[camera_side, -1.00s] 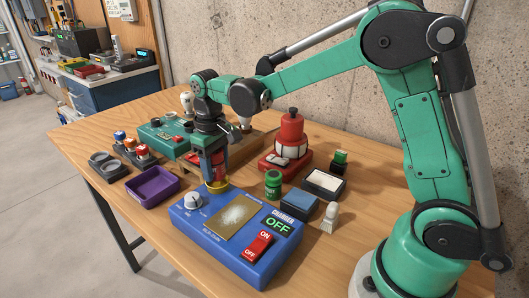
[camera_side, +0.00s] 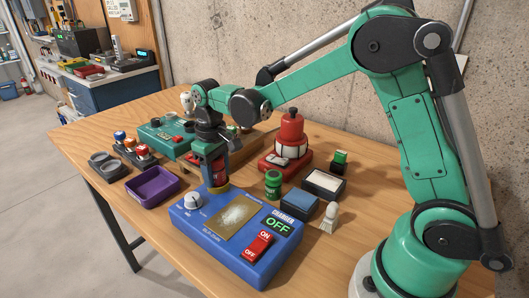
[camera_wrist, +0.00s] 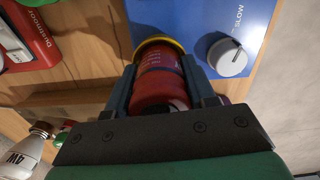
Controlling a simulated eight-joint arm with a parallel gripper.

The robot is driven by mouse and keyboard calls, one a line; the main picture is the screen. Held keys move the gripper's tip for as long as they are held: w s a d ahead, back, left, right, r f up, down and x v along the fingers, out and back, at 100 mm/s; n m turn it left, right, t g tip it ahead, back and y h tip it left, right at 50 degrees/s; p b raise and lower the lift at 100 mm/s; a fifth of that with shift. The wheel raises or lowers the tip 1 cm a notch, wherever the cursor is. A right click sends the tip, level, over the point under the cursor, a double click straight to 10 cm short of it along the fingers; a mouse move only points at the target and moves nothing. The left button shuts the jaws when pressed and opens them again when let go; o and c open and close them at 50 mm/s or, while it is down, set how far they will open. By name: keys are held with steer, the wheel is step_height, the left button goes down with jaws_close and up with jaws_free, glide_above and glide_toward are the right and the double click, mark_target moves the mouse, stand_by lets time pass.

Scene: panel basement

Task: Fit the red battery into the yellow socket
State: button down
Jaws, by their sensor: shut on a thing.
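The red battery (camera_wrist: 160,85) is held between the two fingers of my gripper (camera_wrist: 163,75), which is shut on it. In the side view, my gripper (camera_side: 216,181) points down at the left back corner of the blue charger (camera_side: 195,222), with red battery (camera_side: 220,170) showing between its fingers. The yellow socket (camera_side: 222,188) is a ring on that corner, partly hidden by the fingers. In the wrist view, the yellow ring (camera_wrist: 159,40) curves around the battery's far end. The battery's end is at the ring's mouth or inside it; how deep is hidden.
The charger has a white knob (camera_side: 193,201), a red switch (camera_side: 258,246) and a green "OFF" display (camera_side: 278,226). A purple tray (camera_side: 153,187) stands to the left. A green cylinder (camera_side: 273,182) and a red device (camera_side: 290,145) stand to the right and behind.

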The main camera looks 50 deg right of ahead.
steer(key=shift+r, duration=0.15)
steer(key=shift+r, duration=0.6)
steer(key=shift+f, duration=0.75)
stand_by(0.7)
steer(key=c, duration=0.6)
jaws_free()
steer(key=shift+r, duration=5.5)
